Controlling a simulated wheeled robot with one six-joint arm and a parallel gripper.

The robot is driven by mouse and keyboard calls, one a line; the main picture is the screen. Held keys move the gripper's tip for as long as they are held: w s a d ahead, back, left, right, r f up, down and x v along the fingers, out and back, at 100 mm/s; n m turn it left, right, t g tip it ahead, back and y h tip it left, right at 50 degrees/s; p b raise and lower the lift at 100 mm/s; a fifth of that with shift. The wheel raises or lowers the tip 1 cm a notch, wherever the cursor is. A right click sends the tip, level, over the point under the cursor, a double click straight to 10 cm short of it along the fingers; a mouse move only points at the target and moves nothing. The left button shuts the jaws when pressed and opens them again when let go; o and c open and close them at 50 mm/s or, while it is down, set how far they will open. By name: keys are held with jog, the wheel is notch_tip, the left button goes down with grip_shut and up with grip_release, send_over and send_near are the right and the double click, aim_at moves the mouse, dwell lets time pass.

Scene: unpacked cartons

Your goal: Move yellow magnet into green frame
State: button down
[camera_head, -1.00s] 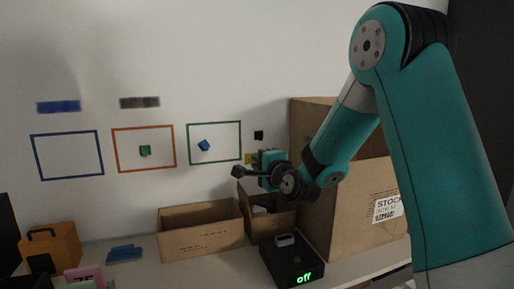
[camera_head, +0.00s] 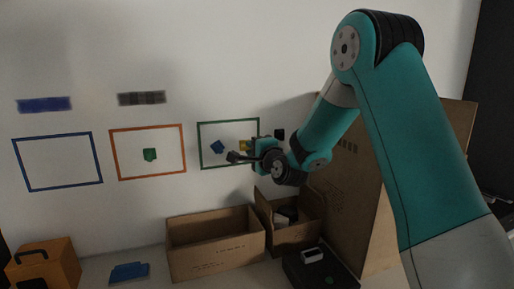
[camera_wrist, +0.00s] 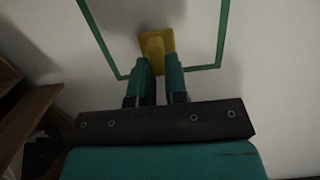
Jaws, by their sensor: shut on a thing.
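The yellow magnet (camera_wrist: 157,43) is between the fingertips of my gripper (camera_wrist: 159,68), which is shut on it. In the wrist view it appears inside the outline of the green frame (camera_wrist: 105,45), near the frame's lower edge. Whether it touches the wall I cannot tell. In the head view the yellow magnet (camera_head: 244,146) shows in the right part of the green frame (camera_head: 229,121), beside my gripper (camera_head: 250,149). The arm hides the frame's lower right corner there. A blue magnet (camera_head: 217,147) sits in the left part of the frame.
An orange frame (camera_head: 147,127) holds a green magnet (camera_head: 150,154). The blue frame (camera_head: 56,137) is empty. A black magnet (camera_head: 279,134) is right of the green frame. Open cartons (camera_head: 215,250) and a black box (camera_head: 300,272) stand below.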

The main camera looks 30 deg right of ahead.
jog(key=shift+w+d, duration=0.2)
jog(key=shift+w, duration=0.5)
jog(key=shift+w+d+p, duration=0.1)
jog(key=shift+w+p, duration=0.2)
jog(key=c, duration=0.5)
grip_release()
jog(key=s+a+b, duration=0.1)
jog(key=s+b, duration=0.2)
jog(key=s, duration=0.5)
jog(key=shift+a, duration=0.3)
jog(key=shift+w, duration=0.1)
dwell(0.5)
